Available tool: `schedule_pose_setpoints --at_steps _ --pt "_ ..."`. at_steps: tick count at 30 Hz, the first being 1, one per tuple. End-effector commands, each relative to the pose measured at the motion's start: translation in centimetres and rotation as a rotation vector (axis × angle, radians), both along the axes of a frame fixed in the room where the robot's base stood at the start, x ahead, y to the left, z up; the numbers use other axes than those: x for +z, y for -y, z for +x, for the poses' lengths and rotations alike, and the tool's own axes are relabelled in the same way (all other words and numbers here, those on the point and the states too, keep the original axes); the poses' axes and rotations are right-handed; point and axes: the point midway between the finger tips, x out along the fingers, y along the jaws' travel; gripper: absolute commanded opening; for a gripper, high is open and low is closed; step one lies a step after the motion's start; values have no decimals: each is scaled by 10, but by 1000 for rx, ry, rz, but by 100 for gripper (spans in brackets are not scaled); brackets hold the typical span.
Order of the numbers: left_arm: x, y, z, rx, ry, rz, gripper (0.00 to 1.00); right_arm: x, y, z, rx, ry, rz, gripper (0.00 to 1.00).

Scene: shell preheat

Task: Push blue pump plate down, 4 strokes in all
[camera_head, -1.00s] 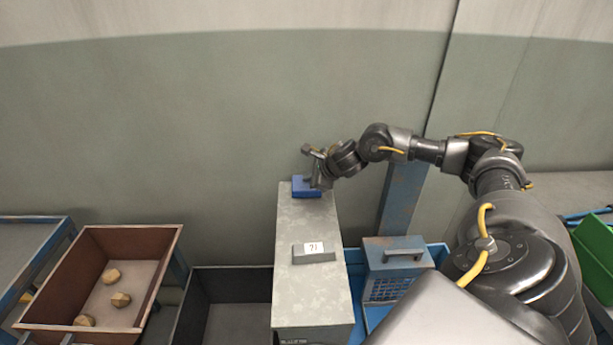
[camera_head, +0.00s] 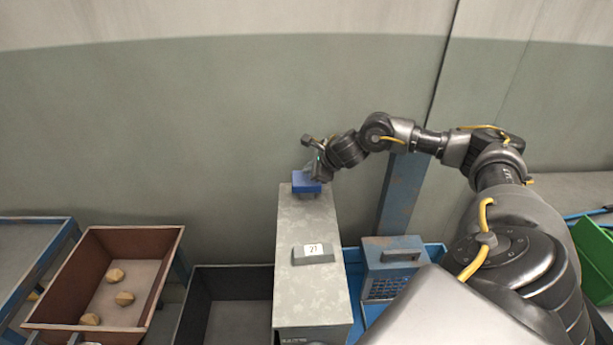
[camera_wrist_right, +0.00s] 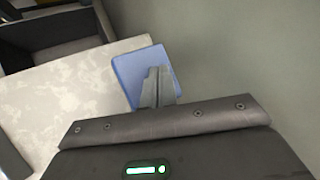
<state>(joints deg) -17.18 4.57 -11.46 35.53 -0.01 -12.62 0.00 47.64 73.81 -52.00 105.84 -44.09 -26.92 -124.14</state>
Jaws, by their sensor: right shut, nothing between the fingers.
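The blue pump plate (camera_head: 303,187) is at the far end of the long grey metal housing (camera_head: 310,225), raised a little above its top with short supports showing below. My right gripper (camera_head: 315,178) is shut and empty, pointing down right at the plate. In the right wrist view the shut fingers (camera_wrist_right: 157,88) lie over the blue plate (camera_wrist_right: 131,72); I cannot tell whether they touch it. A small display (camera_head: 313,250) on the housing shows characters too small to read surely. My left gripper is out of view.
A brown bin (camera_head: 160,270) with several tan lumps and a dark open bin (camera_head: 190,315) stand to the left. A blue-grey box with a handle (camera_head: 385,265) stands right of the housing. A plain wall (camera_head: 200,130) rises behind.

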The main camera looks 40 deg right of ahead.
Motion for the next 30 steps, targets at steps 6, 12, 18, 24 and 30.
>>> schedule_pose_setpoints --at_steps 6,12,18,24,30 --pt "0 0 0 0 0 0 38 0 0 0 0 1 0 0" --pt "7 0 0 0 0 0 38 10 0 0 0 1 0 0" --pt "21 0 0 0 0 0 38 31 0 1 0 3 0 0" --pt "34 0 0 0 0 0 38 49 0 1 1 3 -1 0" --pt "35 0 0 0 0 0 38 51 0 0 1 2 1 0"
